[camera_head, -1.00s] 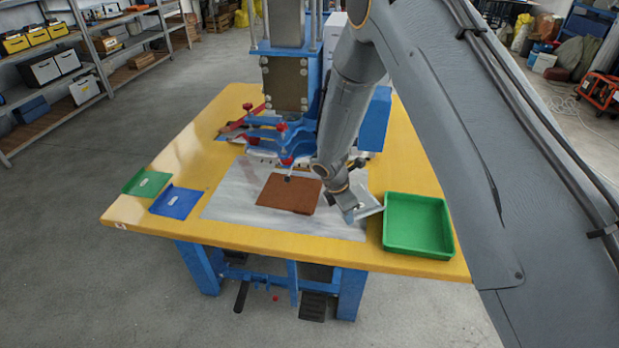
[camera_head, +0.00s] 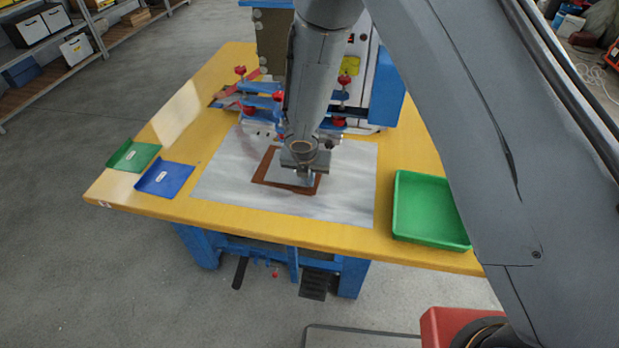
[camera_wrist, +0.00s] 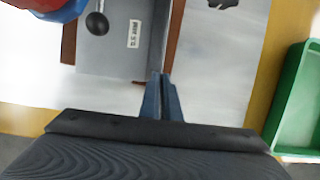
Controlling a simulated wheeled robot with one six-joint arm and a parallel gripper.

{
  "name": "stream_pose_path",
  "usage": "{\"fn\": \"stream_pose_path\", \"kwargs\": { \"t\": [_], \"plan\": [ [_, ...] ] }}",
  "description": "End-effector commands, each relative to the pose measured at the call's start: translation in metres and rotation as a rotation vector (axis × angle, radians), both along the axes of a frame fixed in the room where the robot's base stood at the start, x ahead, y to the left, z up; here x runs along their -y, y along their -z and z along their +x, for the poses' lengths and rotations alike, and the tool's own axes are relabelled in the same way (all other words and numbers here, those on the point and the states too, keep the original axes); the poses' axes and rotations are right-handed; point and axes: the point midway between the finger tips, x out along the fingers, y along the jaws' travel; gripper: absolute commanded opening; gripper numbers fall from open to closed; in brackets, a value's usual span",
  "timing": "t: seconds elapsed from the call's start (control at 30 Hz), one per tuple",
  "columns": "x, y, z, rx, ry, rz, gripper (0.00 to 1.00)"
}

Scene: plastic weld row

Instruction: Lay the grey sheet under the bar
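The grey sheet (camera_head: 284,174) lies over a brown board (camera_head: 266,162) on the white mat, whether touching or just above it I cannot tell. My gripper (camera_head: 308,181) is at its near edge. In the wrist view the grey sheet (camera_wrist: 120,62) carries a small white label, and the fingertips of my gripper (camera_wrist: 160,82) are closed together on its near edge. Brown shows on both sides of the sheet. A dark ball knob (camera_wrist: 97,23) shows over its far left part. The bar is not clearly seen; my arm covers the middle of the blue press.
The blue press with red knobs (camera_head: 240,70) stands at the back of the yellow table (camera_head: 180,130). A green tray (camera_head: 431,238) is at the right. A blue plate (camera_head: 165,180) and a green plate (camera_head: 130,155) lie at the left. White mat (camera_head: 345,195) is bare at the right.

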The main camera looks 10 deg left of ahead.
Motion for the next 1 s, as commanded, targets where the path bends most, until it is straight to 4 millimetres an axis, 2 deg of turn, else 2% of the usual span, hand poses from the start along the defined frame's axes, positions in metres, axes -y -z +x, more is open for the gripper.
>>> {"fn": "stream_pose_path", "kwargs": {
  "t": [0.37, 1.0],
  "plan": [
    [-0.003, 0.003, -0.033, 0.001, 0.0, 0.001, 0.0],
    [-0.008, 0.002, -0.102, 0.001, 0.001, 0.0, 0.0]
  ]
}}
